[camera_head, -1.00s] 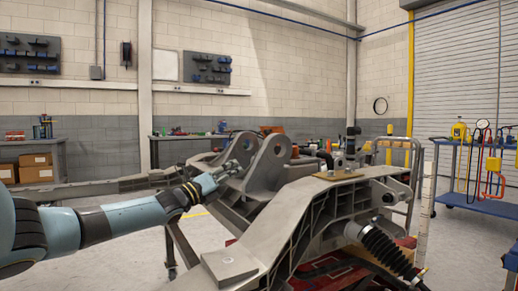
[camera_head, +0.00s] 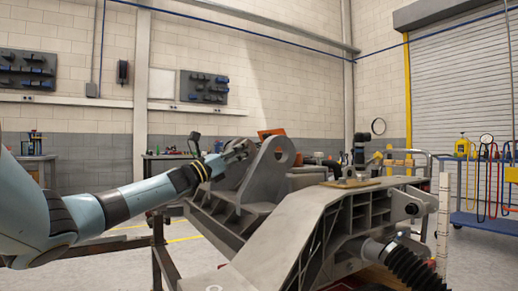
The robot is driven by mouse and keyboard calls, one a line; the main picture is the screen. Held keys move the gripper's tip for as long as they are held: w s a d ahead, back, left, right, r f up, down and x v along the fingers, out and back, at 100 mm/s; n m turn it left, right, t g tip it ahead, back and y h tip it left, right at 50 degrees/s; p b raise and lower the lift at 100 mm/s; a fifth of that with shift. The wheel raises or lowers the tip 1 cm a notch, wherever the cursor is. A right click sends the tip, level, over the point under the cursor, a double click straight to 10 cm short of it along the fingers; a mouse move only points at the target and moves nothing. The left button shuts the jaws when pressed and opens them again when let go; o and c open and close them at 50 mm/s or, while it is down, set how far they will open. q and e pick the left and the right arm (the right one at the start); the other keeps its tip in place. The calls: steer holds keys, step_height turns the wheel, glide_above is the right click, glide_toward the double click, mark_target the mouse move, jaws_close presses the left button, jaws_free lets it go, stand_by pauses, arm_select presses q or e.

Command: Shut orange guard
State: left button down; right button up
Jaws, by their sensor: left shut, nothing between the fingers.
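A small orange panel (camera_head: 271,133), probably the guard, shows tilted behind the grey chassis fixture (camera_head: 262,246). Most of it is hidden by the upright lug with a round hole (camera_head: 268,170), so I cannot tell how far open it is. My left gripper (camera_head: 240,149) is shut and empty. It is left of the lug in the picture and overlaps the plates there; I cannot tell whether it touches them. The orange panel lies to the right of its fingertips and appears farther back. My right gripper is not in view.
The fixture's long grey beam (camera_head: 310,205) and a black ribbed bellows (camera_head: 406,270) fill the lower right. A blue cart (camera_head: 485,222) with hoses stands at the right. Open floor (camera_head: 110,265) lies at the lower left.

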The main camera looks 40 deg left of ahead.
mark_target(265, 137)
arm_select(q)
steer(key=x, duration=0.5)
steer(key=shift+w+d+r, duration=0.1)
steer(key=shift+w+r, duration=0.05)
steer(key=shift+w, duration=0.1)
steer(key=shift+w+d+r, duration=0.15)
steer(key=shift+w+r, duration=0.05)
steer(key=shift+w, duration=0.35)
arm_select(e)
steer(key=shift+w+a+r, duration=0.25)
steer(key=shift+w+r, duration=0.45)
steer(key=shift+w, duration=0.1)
arm_select(q)
steer(key=shift+r, duration=0.1)
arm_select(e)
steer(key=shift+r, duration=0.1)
